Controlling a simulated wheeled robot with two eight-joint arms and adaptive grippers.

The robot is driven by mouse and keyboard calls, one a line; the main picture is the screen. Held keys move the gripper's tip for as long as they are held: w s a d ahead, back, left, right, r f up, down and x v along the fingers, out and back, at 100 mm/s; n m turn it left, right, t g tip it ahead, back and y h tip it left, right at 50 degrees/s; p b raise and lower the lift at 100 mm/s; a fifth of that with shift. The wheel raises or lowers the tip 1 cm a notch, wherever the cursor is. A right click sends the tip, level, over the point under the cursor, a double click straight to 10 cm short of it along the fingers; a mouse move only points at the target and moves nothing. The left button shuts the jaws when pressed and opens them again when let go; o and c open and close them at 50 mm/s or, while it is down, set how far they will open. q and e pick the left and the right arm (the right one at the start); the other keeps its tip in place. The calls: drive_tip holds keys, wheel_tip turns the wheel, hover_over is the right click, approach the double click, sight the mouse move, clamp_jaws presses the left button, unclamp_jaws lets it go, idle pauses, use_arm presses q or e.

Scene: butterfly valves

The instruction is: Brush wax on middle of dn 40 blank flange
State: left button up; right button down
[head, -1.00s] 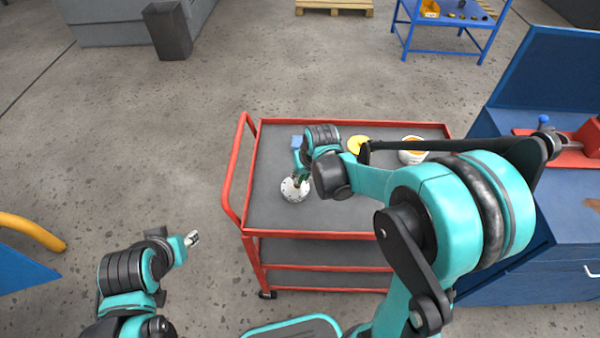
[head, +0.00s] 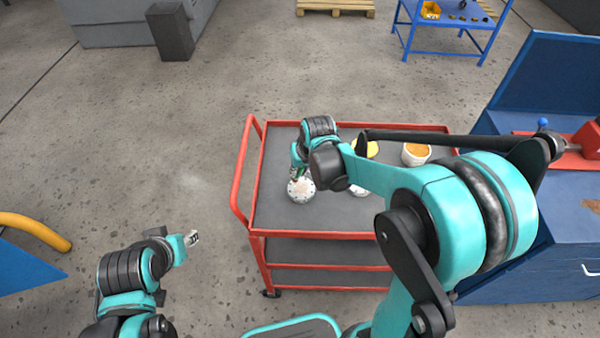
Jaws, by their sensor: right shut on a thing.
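A white round blank flange (head: 301,191) with bolt holes around its rim lies on the grey top of the red cart (head: 335,207). My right gripper (head: 297,174) is directly over the flange and shut on a thin brush, mostly hidden by the gripper and wrist. The brush seems to reach down to the flange, but I cannot tell if it touches. A white tub with orange wax (head: 416,153) stands at the cart's back right. My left gripper (head: 192,239) hangs left of the cart over the floor, away from everything; its jaws are too small to read.
A second pale round part (head: 359,190) and a yellow item (head: 372,149) sit on the cart, partly covered by my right arm. The cart's red handle (head: 243,170) rises at its left. A blue workbench (head: 540,240) stands close on the right. Floor to the left is open.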

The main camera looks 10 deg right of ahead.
drive_tip(key=shift+w+a+r+p, duration=0.15)
drive_tip(key=shift+r+p, duration=0.4)
drive_tip(key=shift+r, duration=0.4)
drive_tip(key=shift+r+p, duration=0.85)
drive_tip(key=shift+r, duration=0.35)
drive_tip(key=shift+f, duration=0.2)
drive_tip(key=shift+f+b, duration=0.4)
drive_tip(key=shift+b, duration=0.1)
